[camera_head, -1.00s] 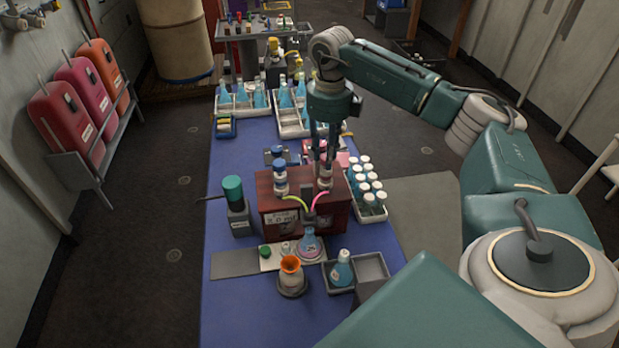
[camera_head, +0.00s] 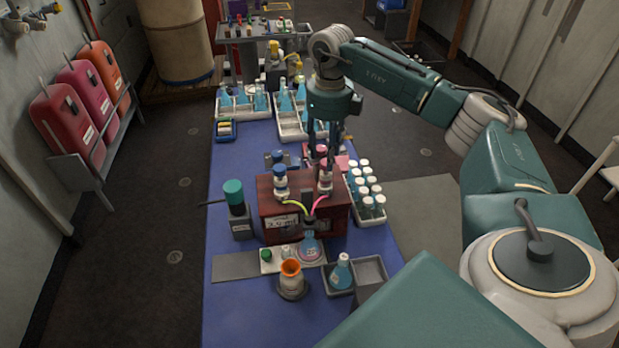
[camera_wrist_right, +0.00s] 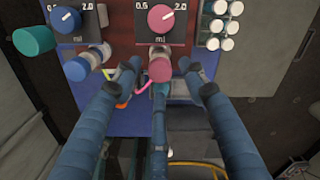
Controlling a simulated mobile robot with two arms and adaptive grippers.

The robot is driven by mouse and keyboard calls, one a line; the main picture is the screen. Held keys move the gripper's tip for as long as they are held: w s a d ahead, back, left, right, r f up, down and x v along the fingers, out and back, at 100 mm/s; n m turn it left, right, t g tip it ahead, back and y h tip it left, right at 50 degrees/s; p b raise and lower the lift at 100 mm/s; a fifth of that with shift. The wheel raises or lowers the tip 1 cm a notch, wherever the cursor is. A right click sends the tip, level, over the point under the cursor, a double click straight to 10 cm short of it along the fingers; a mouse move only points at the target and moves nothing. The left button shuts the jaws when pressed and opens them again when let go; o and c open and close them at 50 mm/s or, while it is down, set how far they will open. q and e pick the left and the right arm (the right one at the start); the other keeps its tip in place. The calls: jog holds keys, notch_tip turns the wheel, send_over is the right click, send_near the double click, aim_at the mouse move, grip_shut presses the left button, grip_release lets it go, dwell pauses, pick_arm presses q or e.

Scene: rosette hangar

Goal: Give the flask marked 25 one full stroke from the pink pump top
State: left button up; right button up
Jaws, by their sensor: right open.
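The pink pump top (camera_wrist_right: 159,68) stands on the red-brown pump box (camera_head: 262,222), right of the blue pump top (camera_head: 281,172). My right gripper (camera_head: 322,152) is over the pink top. A pink tube (camera_head: 318,203) comes out at the box's front. A flask with blue liquid (camera_head: 310,248) stands below the tube ends; its mark is too small to read. My left gripper is not in view.
A teal-capped bottle (camera_head: 234,205) is left of the box, and a rack of white-capped vials (camera_head: 366,208) is right of it. The blue table's (camera_head: 240,310) front left is clear.

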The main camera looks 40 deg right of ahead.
jog(key=shift+r+p, duration=1.85)
jog(key=shift+r, duration=0.7)
